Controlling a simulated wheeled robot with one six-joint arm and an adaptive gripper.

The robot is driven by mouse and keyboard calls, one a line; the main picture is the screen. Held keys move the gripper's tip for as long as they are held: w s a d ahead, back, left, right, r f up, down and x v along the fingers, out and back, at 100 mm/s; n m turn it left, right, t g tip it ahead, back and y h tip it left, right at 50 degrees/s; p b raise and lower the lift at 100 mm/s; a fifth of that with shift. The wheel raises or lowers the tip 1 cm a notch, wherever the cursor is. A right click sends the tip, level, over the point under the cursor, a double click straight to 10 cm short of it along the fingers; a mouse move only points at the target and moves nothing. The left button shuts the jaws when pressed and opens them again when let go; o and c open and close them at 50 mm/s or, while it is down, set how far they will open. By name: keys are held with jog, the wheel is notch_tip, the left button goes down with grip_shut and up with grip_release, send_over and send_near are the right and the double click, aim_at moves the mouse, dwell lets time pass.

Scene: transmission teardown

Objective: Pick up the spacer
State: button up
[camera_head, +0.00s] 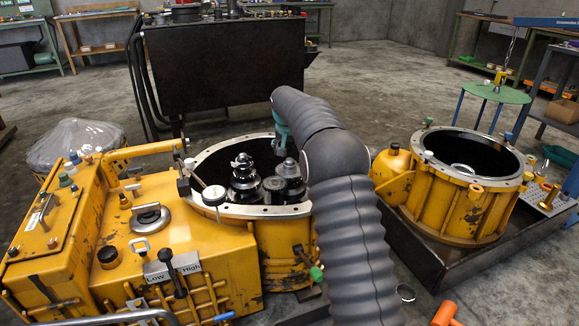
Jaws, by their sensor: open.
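I cannot tell for sure which part is the spacer. Candidates are small and partly hidden. Inside the open yellow transmission housing (262,212) stand a dark shaft with stacked gears (243,172) and a second gear stack (289,180) to its right. A dial gauge (214,195) sits at the housing's rim. My gripper (284,145) shows only as a small teal and dark piece at the arm's end, above the housing's far right rim. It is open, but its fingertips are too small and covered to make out. No part shows held in it.
A second yellow ring housing (455,205) stands on a dark tray (420,245) at right. A small ring (405,293) lies on the floor. A dark workbench (230,70) stands behind, and a green round stool (497,93) at back right. My grey arm hides the middle.

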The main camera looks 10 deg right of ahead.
aim_at(290, 160)
jog(key=shift+x, duration=2.65)
jog(key=shift+s+a, duration=0.1)
jog(key=shift+a, duration=0.05)
jog(key=c, duration=1.3)
